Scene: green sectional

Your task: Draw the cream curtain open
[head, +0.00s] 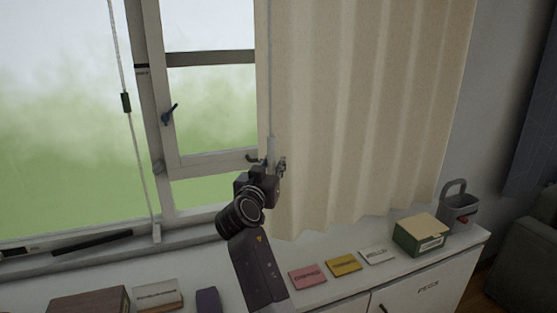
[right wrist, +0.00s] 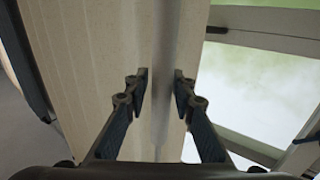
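The cream curtain (head: 365,110) hangs in folds over the right part of the window, its left edge beside a narrow window pane. A slim pale pull rod (head: 271,100) hangs along that left edge. My right gripper (head: 275,168) is at the rod's lower end, in front of the curtain edge. In the right wrist view, the two fingers (right wrist: 161,88) stand apart on either side of the grey rod (right wrist: 165,45), with the curtain (right wrist: 100,60) behind and to the left. A narrow gap seems to show beside the left finger; firm contact is not clear. My left gripper is out of view.
A window handle (head: 169,114) and a blind cord (head: 126,102) are to the left. Below, the white cabinet top (head: 330,290) carries colored cards (head: 343,265), a green box (head: 421,235) and a grey container (head: 459,207). The air before the curtain is clear.

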